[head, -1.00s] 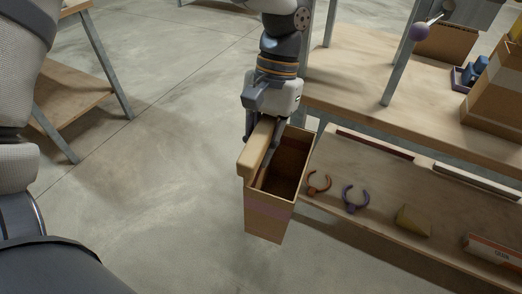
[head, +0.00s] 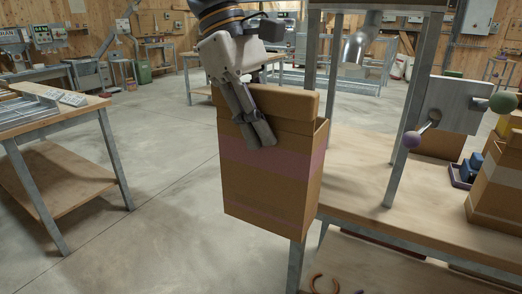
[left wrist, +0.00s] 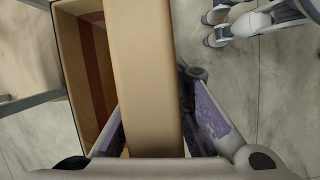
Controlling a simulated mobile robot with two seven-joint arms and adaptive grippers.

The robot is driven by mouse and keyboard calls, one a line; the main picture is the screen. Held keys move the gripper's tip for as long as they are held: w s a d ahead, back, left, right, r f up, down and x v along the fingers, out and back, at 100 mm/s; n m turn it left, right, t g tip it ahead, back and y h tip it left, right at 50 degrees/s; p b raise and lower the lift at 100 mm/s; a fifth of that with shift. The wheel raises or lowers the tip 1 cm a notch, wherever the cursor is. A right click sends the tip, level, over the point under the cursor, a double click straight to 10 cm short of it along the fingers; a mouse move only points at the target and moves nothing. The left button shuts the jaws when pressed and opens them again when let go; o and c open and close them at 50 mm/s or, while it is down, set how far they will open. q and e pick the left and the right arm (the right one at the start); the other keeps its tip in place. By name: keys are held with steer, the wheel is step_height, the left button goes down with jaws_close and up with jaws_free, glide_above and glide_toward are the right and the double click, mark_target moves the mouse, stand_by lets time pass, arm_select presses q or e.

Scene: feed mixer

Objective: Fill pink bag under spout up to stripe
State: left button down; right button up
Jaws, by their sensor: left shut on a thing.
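The pink bag (head: 270,185) is a tall brown box-like bag with a pink band around its upper part and a fainter one near its base. It hangs upright in front of the bench. My left gripper (head: 258,136) is shut on its thick folded top edge, which also shows between the fingers in the left wrist view (left wrist: 140,70). The bag's open mouth lies beside that edge; its visible inside looks empty. The metal spout (head: 357,46) is above the bench, up and right of the bag, apart from it. My right gripper (left wrist: 225,28) appears in the wrist view, fingers apart and empty.
The wooden bench (head: 365,185) has grey metal posts (head: 408,120). Another brown box (head: 498,185) stands on the bench. A wooden table (head: 50,115) is at left, with open floor between.

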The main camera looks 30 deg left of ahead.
arm_select(q)
steer(key=w+d+b, duration=0.2)
steer(key=w+d, duration=0.4)
steer(key=w, duration=0.4)
arm_select(e)
steer(key=shift+g, duration=0.6)
steer(key=s+f, duration=0.2)
steer(key=s, duration=0.1)
steer(key=shift+f, duration=0.4)
steer(key=shift+c, duration=0.2)
